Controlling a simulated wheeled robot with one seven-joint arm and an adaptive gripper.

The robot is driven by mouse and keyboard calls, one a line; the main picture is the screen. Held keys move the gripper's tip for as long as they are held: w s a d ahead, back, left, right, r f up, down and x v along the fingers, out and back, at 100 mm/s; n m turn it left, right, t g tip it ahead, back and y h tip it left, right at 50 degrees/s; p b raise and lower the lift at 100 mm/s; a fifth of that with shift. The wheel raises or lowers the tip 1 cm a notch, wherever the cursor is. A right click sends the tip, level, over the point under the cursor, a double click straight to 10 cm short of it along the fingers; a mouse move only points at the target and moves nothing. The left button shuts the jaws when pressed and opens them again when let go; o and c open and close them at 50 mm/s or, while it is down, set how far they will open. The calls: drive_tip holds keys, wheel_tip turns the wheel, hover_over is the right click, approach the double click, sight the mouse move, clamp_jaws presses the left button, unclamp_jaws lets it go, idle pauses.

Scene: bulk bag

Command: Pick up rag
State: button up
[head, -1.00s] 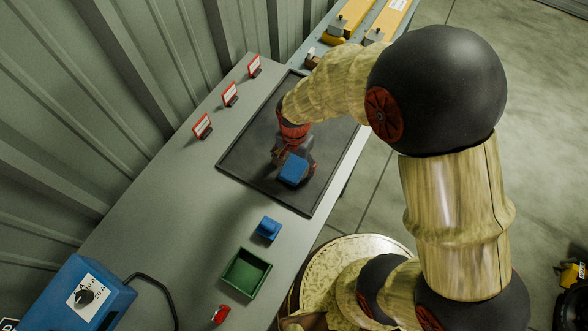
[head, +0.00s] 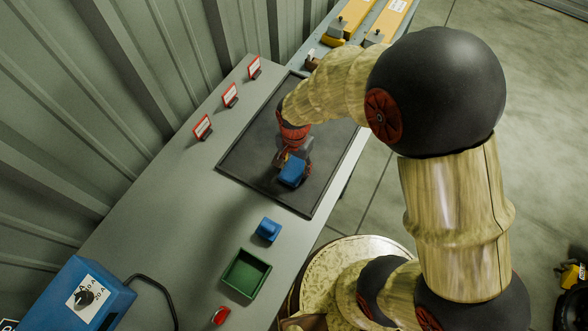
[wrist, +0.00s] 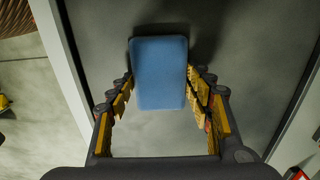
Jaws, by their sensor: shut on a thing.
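The rag (head: 292,173) is a blue, folded-looking pad with rounded corners on the dark mat (head: 240,160). In the wrist view the rag (wrist: 158,75) fills the space between the two finger pads. My gripper (head: 293,163) points down over the mat and is shut on the rag, with one finger on each side of it; the grip also shows in the wrist view (wrist: 160,80). I cannot tell whether the rag is clear of the mat.
A small blue object (head: 268,229), an open green tray (head: 246,274) and a red item (head: 220,316) lie nearer on the grey table. Several red-framed cards stand along the wall side. A blue box with a dial (head: 75,297) sits at the lower left.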

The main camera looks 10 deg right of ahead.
sight(294, 169)
drive_tip(key=shift+r, duration=0.15)
drive_tip(key=shift+c, duration=0.2)
drive_tip(key=shift+r, duration=0.2)
drive_tip(key=r, duration=0.1)
drive_tip(key=r+p, duration=0.1)
drive_tip(key=r, duration=0.1)
drive_tip(key=shift+s+a+r, duration=0.1)
drive_tip(key=shift+s+r, duration=0.1)
drive_tip(key=shift+s, duration=0.05)
drive_tip(key=s+a+r+p, duration=0.2)
drive_tip(key=s+r+p, duration=0.1)
drive_tip(key=s+r, duration=0.6)
drive_tip(key=shift+s+a, duration=0.2)
drive_tip(key=shift+s, duration=1.95)
drive_tip(key=o, duration=0.6)
drive_tip(key=c, duration=0.5)
